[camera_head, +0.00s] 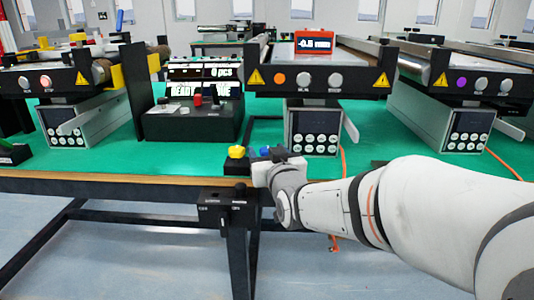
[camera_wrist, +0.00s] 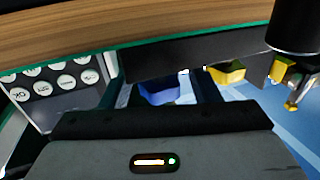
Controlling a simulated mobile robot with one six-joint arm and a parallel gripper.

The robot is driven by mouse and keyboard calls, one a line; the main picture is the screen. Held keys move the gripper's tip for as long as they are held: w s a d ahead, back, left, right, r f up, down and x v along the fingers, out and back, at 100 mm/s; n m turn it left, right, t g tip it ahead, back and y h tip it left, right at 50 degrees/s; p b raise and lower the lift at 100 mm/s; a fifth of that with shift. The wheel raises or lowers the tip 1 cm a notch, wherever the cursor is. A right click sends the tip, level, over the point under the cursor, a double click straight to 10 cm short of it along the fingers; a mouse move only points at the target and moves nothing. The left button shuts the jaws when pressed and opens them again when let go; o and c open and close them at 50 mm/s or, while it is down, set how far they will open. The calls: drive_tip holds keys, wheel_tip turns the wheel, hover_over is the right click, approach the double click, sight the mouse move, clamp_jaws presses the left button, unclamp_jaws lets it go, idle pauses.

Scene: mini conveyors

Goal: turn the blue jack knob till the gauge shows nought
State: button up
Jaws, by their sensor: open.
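The blue jack knob (camera_wrist: 158,92) shows in the wrist view between the two dark fingers of my gripper (camera_wrist: 162,80). The fingers are open, one on each side of it; I cannot tell whether either touches it. In the head view only a small part of the blue knob (camera_head: 265,151) shows, beside my gripper (camera_head: 272,158) at the table's front edge. The gauge (camera_head: 315,42) is a red box with a dark display on the middle conveyor. Its small white digits seem to read about -0.5, with a minus sign in front.
A yellow knob (camera_head: 237,152) stands just left of the blue one. A black console (camera_head: 193,125) with a pieces counter stands behind to the left. Grey control boxes with round buttons sit under the conveyors. An orange cable (camera_head: 343,160) hangs near my wrist.

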drive_tip(key=shift+c, duration=0.4)
drive_tip(key=c, duration=0.9)
drive_tip(key=shift+n+g+y, duration=0.3)
drive_tip(key=shift+n+y, duration=0.2)
drive_tip(key=shift+y, duration=0.2)
drive_tip(key=shift+d+n+g+y, duration=0.1)
drive_tip(key=shift+n+g+y, duration=0.4)
drive_tip(key=shift+n+y, duration=0.5)
drive_tip(key=n+g+y+p, duration=0.2)
drive_tip(key=y+p, duration=0.1)
drive_tip(key=n+g+y+p, duration=0.1)
drive_tip(key=p, duration=0.1)
drive_tip(key=shift+r+y, duration=0.25)
drive_tip(key=shift+y, duration=0.05)
drive_tip(key=n+g+y+p, duration=0.1)
drive_tip(key=g, duration=0.1)
drive_tip(key=n+g+y+p, duration=0.1)
drive_tip(key=n+g+p, duration=0.1)
drive_tip(key=n+g+y+p, duration=0.1)
drive_tip(key=g+p, duration=0.1)
drive_tip(key=shift+f+y, duration=0.25)
drive_tip(key=shift+y, duration=0.05)
drive_tip(key=shift+n, duration=0.3)
